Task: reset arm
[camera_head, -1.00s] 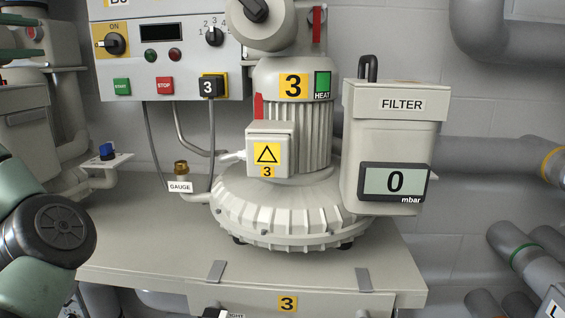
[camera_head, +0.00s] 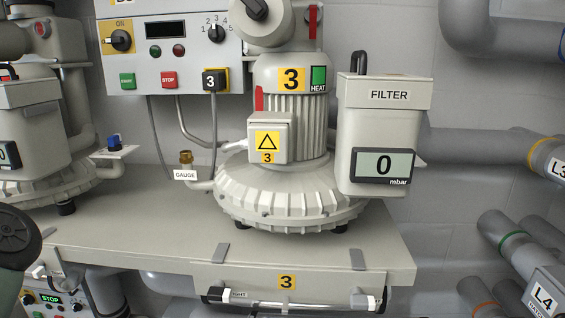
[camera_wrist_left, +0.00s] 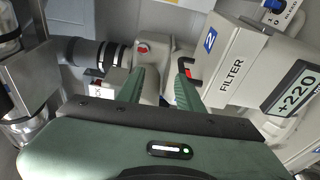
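My left gripper (camera_wrist_left: 164,82) shows in the left wrist view. Its two green fingers are spread apart with nothing held between them. Beyond the fingertips are a grey machine part (camera_wrist_left: 148,58) and a filter box (camera_wrist_left: 222,72) with a black handle and a +220 display. I cannot tell whether the right finger touches the box. In the head view only a dark joint of my left arm shows at the lower left edge; the gripper is outside that view. My right gripper is in neither view.
Blower 3 (camera_head: 290,190) stands on a grey bench (camera_head: 130,215), its filter box (camera_head: 380,135) reading 0 mbar. A control box (camera_head: 170,50) hangs behind. Another blower (camera_head: 40,130) stands at left. Pipes (camera_head: 500,235) run at right. The bench's front left is clear.

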